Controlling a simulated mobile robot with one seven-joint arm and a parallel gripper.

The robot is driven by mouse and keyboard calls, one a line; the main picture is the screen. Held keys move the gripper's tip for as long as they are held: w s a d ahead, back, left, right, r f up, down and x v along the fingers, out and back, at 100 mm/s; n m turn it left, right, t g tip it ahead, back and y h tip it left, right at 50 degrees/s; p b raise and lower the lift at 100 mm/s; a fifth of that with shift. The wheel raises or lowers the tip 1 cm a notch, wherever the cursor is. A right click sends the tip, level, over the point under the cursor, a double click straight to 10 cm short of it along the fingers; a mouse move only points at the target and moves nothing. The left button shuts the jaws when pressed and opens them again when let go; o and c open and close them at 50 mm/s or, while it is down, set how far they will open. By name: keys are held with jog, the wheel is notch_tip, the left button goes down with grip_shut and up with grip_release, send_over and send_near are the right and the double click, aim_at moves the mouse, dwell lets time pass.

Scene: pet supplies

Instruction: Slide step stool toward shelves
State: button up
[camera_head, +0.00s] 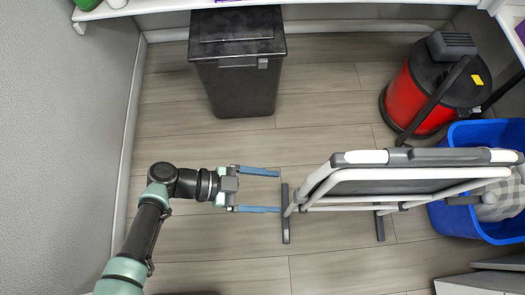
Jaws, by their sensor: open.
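The step stool (420,157) stands on the wood floor right of centre. It has a white tube frame, grey feet and a dark flat panel, and is seen from above. My gripper (279,191) reaches in from the left with its two blue fingers spread apart, pointing right. The fingertips are close to the stool's left foot bar; I cannot tell whether they touch it. Nothing shows between the fingers. White shelves (125,9) run along the top edge of the view, and only their lower part shows.
A black lidded bin (238,85) stands below the shelves at top centre. A red and black vacuum (415,98) stands at upper right. A grey wall (60,130) bounds the left. Floor is clear at centre.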

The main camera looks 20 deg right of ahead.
jog(key=shift+w+f, duration=0.1)
dwell(0.3)
jog(key=b+x, duration=0.2)
jog(key=x, duration=1.1)
grip_shut()
dwell(1.2)
